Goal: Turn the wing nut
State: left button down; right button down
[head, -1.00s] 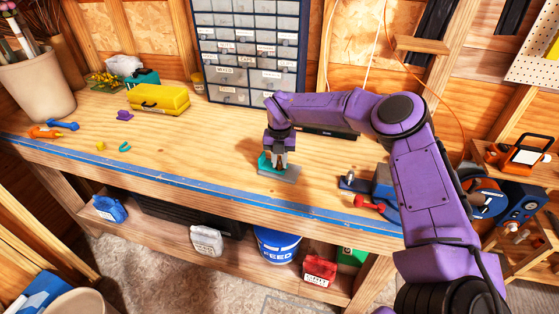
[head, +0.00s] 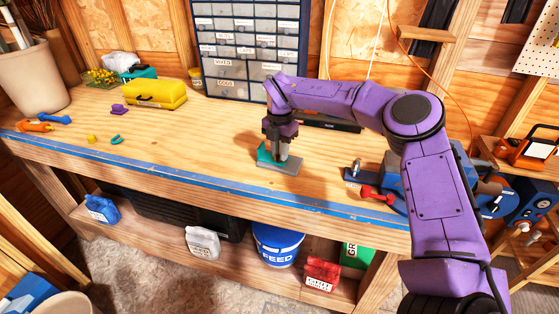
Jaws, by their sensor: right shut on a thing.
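My right gripper (head: 283,154) points down over a small grey plate (head: 291,169) on the workbench. A teal part (head: 264,152) shows beside the fingers, on the plate's left side. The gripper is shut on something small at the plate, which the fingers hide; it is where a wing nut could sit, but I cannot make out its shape. My left gripper is not in view.
The wooden workbench (head: 215,140) has a blue front edge. A blue vise-like tool (head: 388,182) and a red-handled tool (head: 375,194) lie right of the plate. A yellow case (head: 155,94) and a drawer cabinet (head: 245,45) stand behind.

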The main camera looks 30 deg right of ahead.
jog(key=m+b, duration=0.2)
jog(key=b, duration=0.1)
jog(key=m+b, duration=0.6)
jog(key=b, duration=0.1)
jog(key=shift+f, duration=0.35)
jog(key=shift+r+m+b, duration=0.25)
jog(key=shift+m+b, duration=1.35)
jog(key=shift+m, duration=0.1)
jog(key=c, duration=1)
grip_release()
notch_tip(320, 180, up, 11)
jog(key=p, duration=0.3)
jog(key=shift+f, duration=0.2)
